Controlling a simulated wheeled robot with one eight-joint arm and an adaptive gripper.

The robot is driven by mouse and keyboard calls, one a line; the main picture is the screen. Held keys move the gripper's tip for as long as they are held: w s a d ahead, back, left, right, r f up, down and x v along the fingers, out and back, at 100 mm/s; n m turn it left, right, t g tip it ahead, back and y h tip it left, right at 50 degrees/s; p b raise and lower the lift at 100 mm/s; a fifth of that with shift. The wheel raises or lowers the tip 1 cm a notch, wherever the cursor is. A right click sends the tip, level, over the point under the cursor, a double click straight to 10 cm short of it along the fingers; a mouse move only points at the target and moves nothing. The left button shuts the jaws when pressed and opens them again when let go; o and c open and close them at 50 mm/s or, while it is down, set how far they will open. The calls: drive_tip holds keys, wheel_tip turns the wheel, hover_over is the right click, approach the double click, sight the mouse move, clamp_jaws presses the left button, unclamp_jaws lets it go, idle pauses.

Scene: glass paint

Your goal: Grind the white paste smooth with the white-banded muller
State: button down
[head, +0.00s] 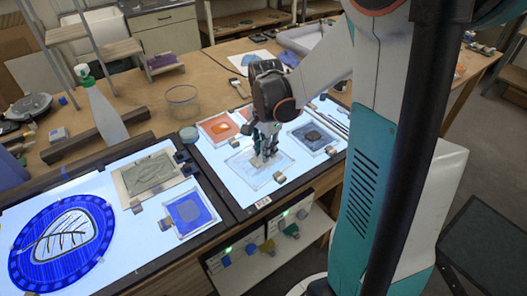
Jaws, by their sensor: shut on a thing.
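The white paste lies on a pale glass slab (247,178) on the lit panel, and is faint against the white light. My gripper (266,148) points down over this slab and is shut on a small muller (258,160). The muller is low at the slab, mostly hidden by the fingers. Its band colour is too small to make out, and I cannot tell whether its base touches the paste.
Slabs with orange paste (220,128), dark paste (314,138) and blue paste (189,212) lie around. Small blocks (279,177) sit by the slabs. A spray bottle (100,108), a glass bowl (183,103) and a blue leaf panel (62,242) are at the left.

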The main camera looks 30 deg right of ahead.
sight(255, 165)
drive_tip(key=shift+w+d, duration=0.25)
drive_tip(key=shift+w, duration=0.35)
drive_tip(key=shift+w+a, duration=0.45)
drive_tip(key=shift+a, duration=0.2)
drive_tip(key=shift+s+a, duration=0.15)
drive_tip(key=shift+a, duration=0.95)
drive_tip(key=shift+s+a, duration=0.35)
drive_tip(key=shift+s, duration=0.3)
drive_tip(key=shift+s+d, duration=0.6)
drive_tip(key=shift+d, duration=0.05)
drive_tip(key=shift+w+d, duration=0.15)
drive_tip(key=shift+d, duration=0.9)
drive_tip(key=shift+w+d+b, duration=0.3)
drive_tip(key=shift+w+d, duration=0.1)
drive_tip(key=shift+w, duration=0.45)
drive_tip(key=shift+w+a, duration=0.4)
drive_tip(key=shift+a, duration=0.2)
drive_tip(key=shift+s+a, duration=0.1)
drive_tip(key=shift+a, duration=1.05)
drive_tip(key=shift+s+a+f, duration=0.1)
drive_tip(key=shift+s+a, duration=0.25)
drive_tip(key=shift+s, duration=0.5)
drive_tip(key=shift+s+d, duration=0.5)
drive_tip(key=shift+d, duration=0.15)
drive_tip(key=shift+w+d, duration=0.25)
drive_tip(key=shift+d, duration=0.85)
drive_tip(key=shift+w+d+b, duration=0.3)
drive_tip(key=shift+w+b, duration=0.05)
drive_tip(key=shift+w, duration=0.35)
